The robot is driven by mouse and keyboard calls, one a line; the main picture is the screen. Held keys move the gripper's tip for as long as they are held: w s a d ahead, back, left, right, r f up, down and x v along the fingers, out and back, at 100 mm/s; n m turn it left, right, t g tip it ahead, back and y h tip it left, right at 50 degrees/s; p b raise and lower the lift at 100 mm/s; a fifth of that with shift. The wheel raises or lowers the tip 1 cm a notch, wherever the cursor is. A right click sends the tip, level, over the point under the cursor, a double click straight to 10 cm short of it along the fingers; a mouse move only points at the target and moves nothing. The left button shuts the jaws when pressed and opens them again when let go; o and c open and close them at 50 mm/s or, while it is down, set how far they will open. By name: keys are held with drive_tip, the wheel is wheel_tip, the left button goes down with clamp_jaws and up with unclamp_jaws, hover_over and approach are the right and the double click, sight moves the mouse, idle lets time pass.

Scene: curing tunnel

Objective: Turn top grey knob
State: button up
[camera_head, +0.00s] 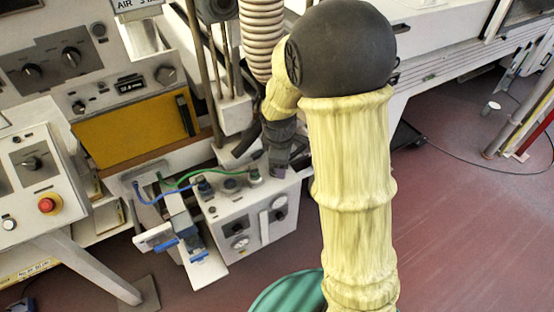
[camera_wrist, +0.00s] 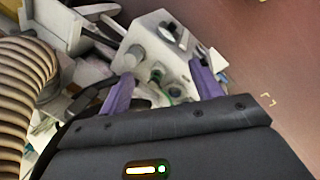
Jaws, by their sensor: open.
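A white control box (camera_head: 222,213) stands below my gripper (camera_head: 278,172) in the head view. Its front carries a grey-black knob (camera_head: 280,202) at upper right and a lower one (camera_head: 278,215) under it. Round fittings sit along its top, one of them (camera_head: 254,176) close to my fingers. I cannot tell which knob is the task's top grey one.
A ribbed hose (camera_head: 262,38) hangs behind my arm; it is at left in the wrist view (camera_wrist: 22,85). Green (camera_head: 190,177) and blue (camera_head: 150,197) cables run to the box. A panel with a red button (camera_head: 47,204) stands left. Red floor (camera_head: 460,220) is open at right.

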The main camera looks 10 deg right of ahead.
drive_tip(key=w+a+f+n+h+p, duration=0.2)
drive_tip(key=w+a+f+n, duration=0.1)
drive_tip(key=w+n, duration=0.8)
drive_tip(key=shift+a+n+t, duration=0.15)
drive_tip(key=shift+n+t, duration=0.15)
drive_tip(key=shift+n, duration=0.5)
drive_tip(key=shift+w+f, duration=0.1)
drive_tip(key=shift+f, duration=0.15)
drive_tip(key=p+x, duration=0.3)
drive_tip(key=x, duration=1.4)
drive_tip(key=c, duration=1)
